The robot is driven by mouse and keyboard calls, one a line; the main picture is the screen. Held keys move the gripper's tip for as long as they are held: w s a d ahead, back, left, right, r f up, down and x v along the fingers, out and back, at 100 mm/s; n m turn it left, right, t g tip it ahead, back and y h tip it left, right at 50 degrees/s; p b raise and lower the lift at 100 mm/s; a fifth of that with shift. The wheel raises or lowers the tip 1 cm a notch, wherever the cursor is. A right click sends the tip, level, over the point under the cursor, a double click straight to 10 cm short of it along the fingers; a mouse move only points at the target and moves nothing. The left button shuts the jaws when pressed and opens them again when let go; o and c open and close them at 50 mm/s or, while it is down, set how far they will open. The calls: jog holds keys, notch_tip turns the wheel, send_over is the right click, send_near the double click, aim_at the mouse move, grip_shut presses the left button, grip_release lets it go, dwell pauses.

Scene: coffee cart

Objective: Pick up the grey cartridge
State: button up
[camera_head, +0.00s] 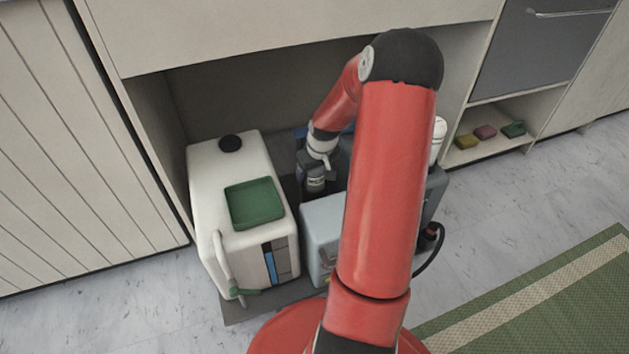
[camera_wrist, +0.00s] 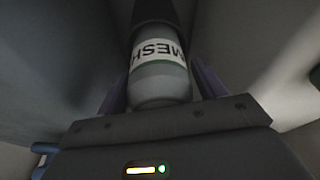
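In the wrist view a grey cartridge (camera_wrist: 160,82) with a white label band reading "MESH", upside down in the picture, lies between the two fingers of my gripper (camera_wrist: 161,78). Its far end is dark and runs to the top of the picture. One finger shows on each side of it, close to its sides. I cannot tell whether the fingers touch it. In the head view the end of my arm reaches down between a white tank and a grey-blue box, and my gripper is small and hard to make out there.
The white tank (camera_head: 205,170) with a black cap and green tray (camera_head: 256,203) stands left of my arm's end. The grey-blue box (camera_head: 322,222) stands just right, partly behind my arm. A cabinet recess surrounds them. Several coloured items sit on a low shelf (camera_head: 480,152) at right.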

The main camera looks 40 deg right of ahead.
jog(key=c, duration=1)
jog(key=shift+o, duration=0.2)
jog(key=shift+r, duration=0.1)
